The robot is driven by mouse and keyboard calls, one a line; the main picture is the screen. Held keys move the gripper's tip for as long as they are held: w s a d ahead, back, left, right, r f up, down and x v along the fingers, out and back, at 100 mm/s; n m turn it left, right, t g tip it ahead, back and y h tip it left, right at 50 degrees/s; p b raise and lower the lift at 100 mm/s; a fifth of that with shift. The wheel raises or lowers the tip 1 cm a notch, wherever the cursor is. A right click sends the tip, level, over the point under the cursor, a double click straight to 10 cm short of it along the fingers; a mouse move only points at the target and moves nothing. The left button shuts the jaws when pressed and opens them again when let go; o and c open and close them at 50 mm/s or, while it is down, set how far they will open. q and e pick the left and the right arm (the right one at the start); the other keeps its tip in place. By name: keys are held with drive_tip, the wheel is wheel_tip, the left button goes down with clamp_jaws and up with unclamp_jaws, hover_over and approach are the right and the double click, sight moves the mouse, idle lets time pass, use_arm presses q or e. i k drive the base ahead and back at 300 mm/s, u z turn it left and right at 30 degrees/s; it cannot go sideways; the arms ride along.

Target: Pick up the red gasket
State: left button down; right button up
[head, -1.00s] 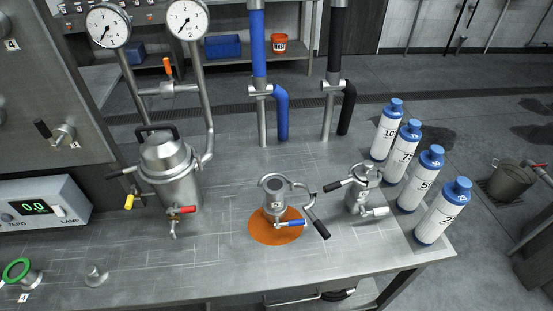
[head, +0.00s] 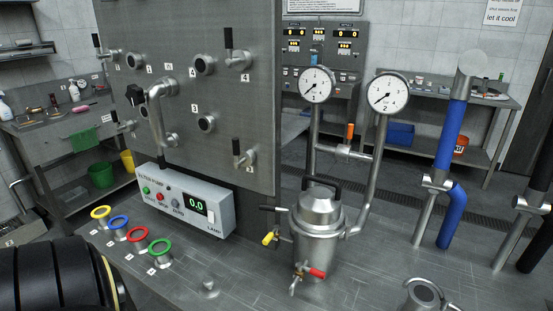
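The red gasket (head: 137,234) is a ring resting on a short metal stub on the steel table, in the head view at lower left. It is third in a slanting row, between the blue gasket (head: 118,222) and the green gasket (head: 161,246). A yellow gasket (head: 101,212) is at the far end of the row. Neither gripper shows in this view.
A white control box (head: 185,201) stands right behind the gaskets, under a tall grey valve panel (head: 215,110). A jacketed metal vessel (head: 317,230) with gauges stands to the right. The table between the gaskets and vessel holds only a small metal knob (head: 208,288).

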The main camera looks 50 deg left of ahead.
sight(130, 240)
drive_tip(key=u, duration=2.65)
drive_tip(key=i, duration=0.15)
drive_tip(key=z, duration=0.05)
